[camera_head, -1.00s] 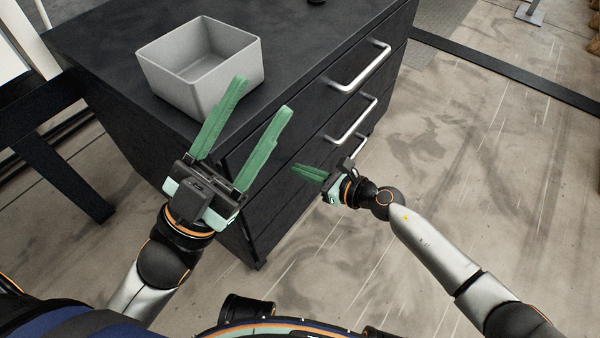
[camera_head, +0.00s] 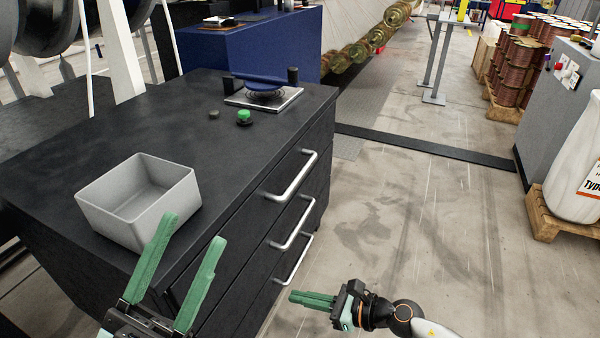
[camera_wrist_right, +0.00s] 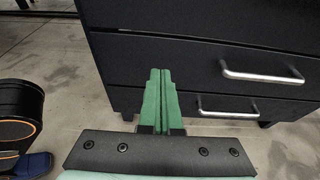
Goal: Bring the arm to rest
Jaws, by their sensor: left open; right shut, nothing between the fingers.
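My left gripper (camera_head: 180,262) is open and empty, with its two green fingers apart. It is in front of the near corner of the black cabinet, just below the grey box in the head view. My right gripper (camera_head: 293,297) is shut and empty to the right of the cabinet, out over the floor. In the right wrist view its green fingers (camera_wrist_right: 161,75) are pressed together and point at the cabinet's drawer fronts, with nothing between them.
A black drawer cabinet (camera_head: 75,125) with metal handles (camera_head: 292,178) carries an open grey box (camera_head: 140,225), a green button (camera_head: 244,116) and a plate-like device (camera_head: 264,96). A white sack on a pallet (camera_head: 545,215) stands right. The floor between is clear.

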